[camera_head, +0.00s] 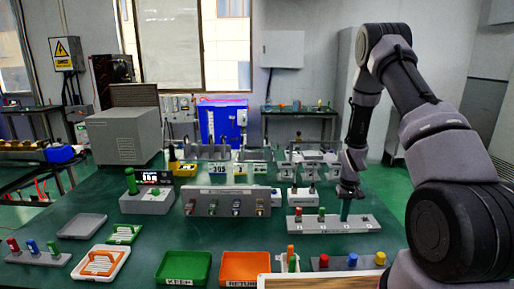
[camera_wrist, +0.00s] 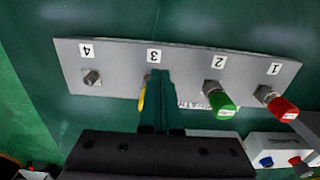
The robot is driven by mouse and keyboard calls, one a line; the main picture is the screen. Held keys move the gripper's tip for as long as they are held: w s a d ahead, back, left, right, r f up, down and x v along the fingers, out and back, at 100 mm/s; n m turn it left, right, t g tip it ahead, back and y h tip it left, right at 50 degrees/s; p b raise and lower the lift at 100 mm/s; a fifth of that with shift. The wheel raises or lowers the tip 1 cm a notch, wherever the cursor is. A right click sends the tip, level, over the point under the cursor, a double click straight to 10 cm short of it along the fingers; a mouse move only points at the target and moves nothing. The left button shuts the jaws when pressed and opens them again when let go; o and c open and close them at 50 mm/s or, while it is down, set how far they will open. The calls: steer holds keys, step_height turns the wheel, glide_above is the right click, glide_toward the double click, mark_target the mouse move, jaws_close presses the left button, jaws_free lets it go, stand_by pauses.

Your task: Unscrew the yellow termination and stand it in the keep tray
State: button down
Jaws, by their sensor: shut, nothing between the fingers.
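A grey strip with positions marked 1 to 4 lies on the green bench; its bare face shows in the wrist view (camera_wrist: 118,58) and the strip in the head view (camera_head: 333,227). A yellow piece (camera_wrist: 142,97), likely the yellow termination, shows at position 3, mostly hidden behind my fingers. A green termination (camera_wrist: 222,105) is on position 2 and a red one (camera_wrist: 284,109) on position 1. Position 4 shows a bare metal connector (camera_wrist: 92,77). My gripper (camera_wrist: 155,76) is shut over position 3; contact is unclear. It also shows in the head view (camera_head: 345,210). The green keep tray (camera_head: 183,283) looks empty.
An orange return tray (camera_head: 245,267) stands beside the keep tray. A block with red, yellow and blue caps (camera_head: 345,266) is at the front right. A grey panel (camera_head: 225,201) stands behind the strip.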

steer(key=shift+d, duration=0.85)
steer(key=shift+w+d, duration=0.15)
stand_by(0.4)
steer(key=shift+d, duration=0.1)
steer(key=shift+s, duration=0.4)
step_height(320, 180, up, 6)
stand_by(0.3)
